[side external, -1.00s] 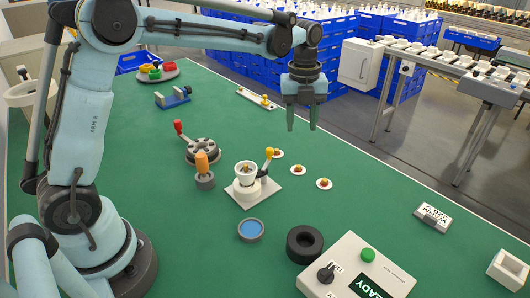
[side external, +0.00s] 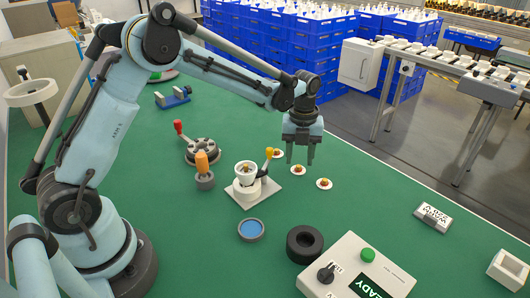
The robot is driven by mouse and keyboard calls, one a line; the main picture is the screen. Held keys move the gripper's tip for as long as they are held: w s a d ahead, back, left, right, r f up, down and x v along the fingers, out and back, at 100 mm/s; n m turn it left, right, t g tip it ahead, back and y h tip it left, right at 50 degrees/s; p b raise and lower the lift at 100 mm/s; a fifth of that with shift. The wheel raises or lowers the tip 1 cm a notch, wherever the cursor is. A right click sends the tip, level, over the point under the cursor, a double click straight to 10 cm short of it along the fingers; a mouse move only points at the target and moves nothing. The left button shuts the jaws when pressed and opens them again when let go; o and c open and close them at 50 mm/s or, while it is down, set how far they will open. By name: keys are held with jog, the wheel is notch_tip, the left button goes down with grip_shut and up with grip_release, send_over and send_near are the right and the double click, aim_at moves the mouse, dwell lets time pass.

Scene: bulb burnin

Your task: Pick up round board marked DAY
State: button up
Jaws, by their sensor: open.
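Three small round white boards with dark and yellowish centres lie in a slanting row on the green bench: the far board (side external: 277,153), the middle board (side external: 298,171) and the near board (side external: 324,184). Any marking on them is too small to read, so I cannot tell which says DAY. My gripper (side external: 300,162) points down with its fingers apart and empty. Its fingertips appear above the middle board, with a finger on either side of it in the picture. Their exact height above the bench is hard to tell.
A dark ring (side external: 305,243), a blue-filled dish (side external: 251,229) and a control box (side external: 345,265) sit nearer. A white WARM block (side external: 434,217) lies right. The bench between boards and block is clear.

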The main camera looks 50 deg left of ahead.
jog(key=shift+f, duration=1.1)
grip_shut()
jog(key=shift+r, duration=0.5)
jog(key=r, duration=0.2)
jog(key=d+r, duration=0.1)
jog(key=shift+s+r, duration=0.3)
jog(key=shift+r, duration=0.1)
jog(key=s+d+r, duration=0.5)
jog(key=d+r, duration=0.4)
jog(key=r, duration=0.1)
jog(key=shift+s+r, duration=0.3)
jog(key=shift+r, duration=0.05)
